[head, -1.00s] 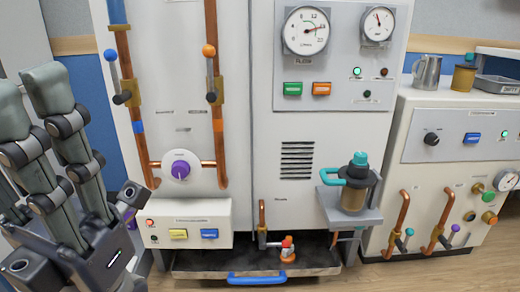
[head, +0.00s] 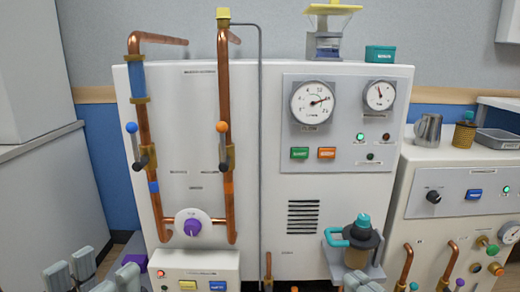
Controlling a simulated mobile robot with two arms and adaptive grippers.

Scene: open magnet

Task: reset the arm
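My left gripper (head: 94,274) shows only its grey fingertips at the bottom left edge. The tips are spread apart with nothing between them, in front of the lower left of the white cabinet (head: 220,110). My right gripper (head: 358,284) barely shows at the bottom edge, below the teal-handled pot; most of it is cut off. Neither gripper touches anything that I can see. My arms are mostly out of view.
Copper pipes (head: 227,110) with blue and orange levers run down the cabinet. A purple knob (head: 193,227) and gauges (head: 312,102) are on its front. A teal-handled pot (head: 358,240) stands on a side shelf. A second machine (head: 465,165) is at right.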

